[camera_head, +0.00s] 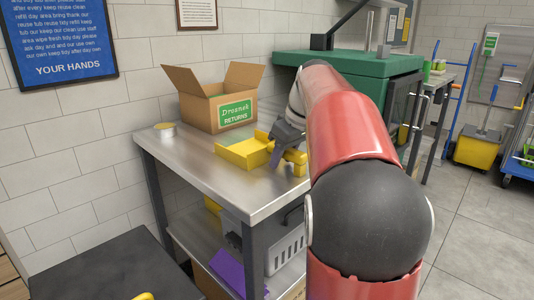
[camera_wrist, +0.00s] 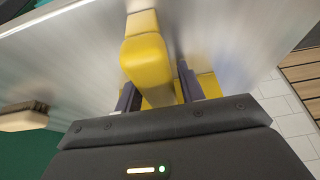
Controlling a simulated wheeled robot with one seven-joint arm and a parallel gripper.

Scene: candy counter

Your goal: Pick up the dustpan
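The yellow dustpan (camera_head: 243,153) lies on the metal table, with its handle (camera_head: 297,157) toward the right. In the wrist view, the thick yellow handle (camera_wrist: 145,62) runs up between my fingers, with part of the yellow pan behind it. My gripper (camera_head: 276,152) is down at the dustpan from above. In the wrist view my gripper (camera_wrist: 160,92) has its two dark fingers spread, one on each side of the handle. A gap shows between the handle and the right finger; contact at the left finger is unclear.
A cardboard returns box (camera_head: 212,98) stands behind the dustpan on the metal table (camera_head: 222,190). A small round tin (camera_head: 166,131) sits at the left. A brush (camera_wrist: 24,116) shows in the wrist view. A green-topped machine (camera_head: 345,68) stands to the right.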

